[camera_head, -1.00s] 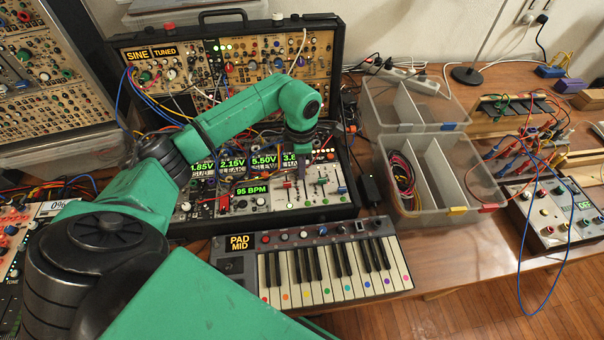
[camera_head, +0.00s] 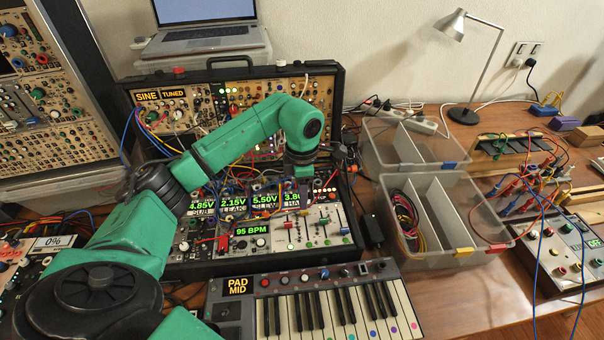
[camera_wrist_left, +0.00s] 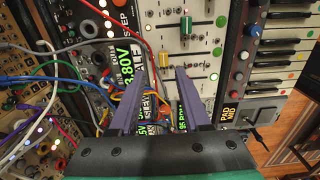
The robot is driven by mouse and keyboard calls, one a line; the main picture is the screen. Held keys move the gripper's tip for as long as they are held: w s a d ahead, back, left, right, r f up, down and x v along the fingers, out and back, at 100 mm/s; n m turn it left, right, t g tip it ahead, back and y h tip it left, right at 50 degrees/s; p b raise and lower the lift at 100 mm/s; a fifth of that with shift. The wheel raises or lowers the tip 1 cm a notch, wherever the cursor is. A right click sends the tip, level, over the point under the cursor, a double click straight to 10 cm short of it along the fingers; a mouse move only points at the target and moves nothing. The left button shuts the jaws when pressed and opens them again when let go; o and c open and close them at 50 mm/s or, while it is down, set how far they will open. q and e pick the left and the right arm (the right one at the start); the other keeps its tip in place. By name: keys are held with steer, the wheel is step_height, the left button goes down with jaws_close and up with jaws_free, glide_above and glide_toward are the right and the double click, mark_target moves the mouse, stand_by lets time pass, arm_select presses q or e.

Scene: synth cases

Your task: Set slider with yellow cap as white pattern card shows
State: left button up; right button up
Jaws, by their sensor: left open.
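The yellow slider cap (camera_wrist_left: 163,59) shows in the left wrist view, on the pale slider panel (camera_wrist_left: 202,42). My left gripper (camera_wrist_left: 159,69) is open, its two purple-grey fingers pointing at the panel. In the picture the yellow cap lies between and just past the fingertips; I cannot tell the height gap. No grip on it shows. I cannot pick out a white pattern card. My right gripper is not in view.
Patch cables (camera_wrist_left: 55,82) crowd the left side. A keyboard (camera_head: 335,305) stands in front of the case. Clear bins (camera_head: 440,215) stand to its right.

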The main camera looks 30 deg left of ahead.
arm_select(q)
step_height(320, 180, up, 10)
steer(key=shift+f+b, duration=0.15)
steer(key=shift+b, duration=0.15)
steer(key=shift+f, duration=0.1)
